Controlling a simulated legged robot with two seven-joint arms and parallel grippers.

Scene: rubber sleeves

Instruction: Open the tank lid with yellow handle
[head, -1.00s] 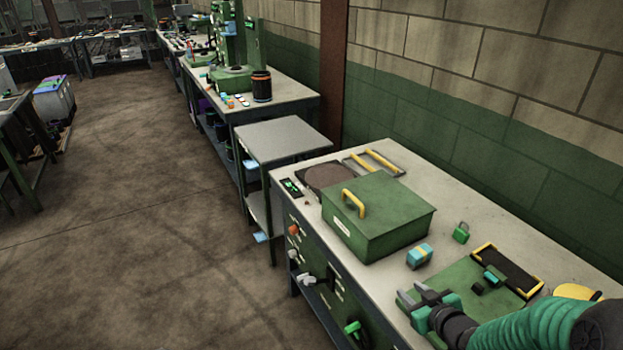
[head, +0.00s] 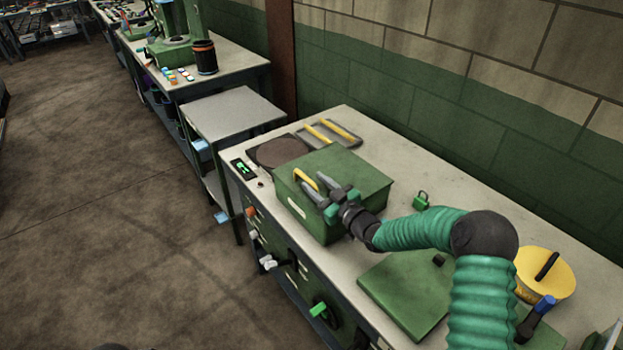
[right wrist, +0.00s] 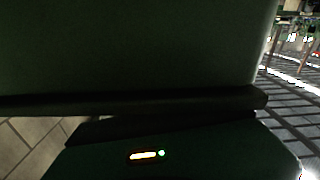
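The green tank (head: 335,225) stands on the workbench with its lid (head: 350,170) down. The yellow handle (head: 301,179) is on the lid's left part. My right gripper (head: 310,180) is at the handle, its two grey fingers spread apart. One finger partly overlaps the handle in the head view; I cannot tell whether they touch. The right wrist view is dark and filled by close green surfaces, with a small lit strip (right wrist: 143,155); neither the handle nor the fingers can be made out there. My left gripper is out of view.
A round dark plate (head: 283,151) and a yellow-barred tray (head: 330,133) lie behind the tank. A green padlock (head: 421,200), a green board (head: 398,295) and a yellow round container (head: 548,273) are to the right. The brick wall borders the bench.

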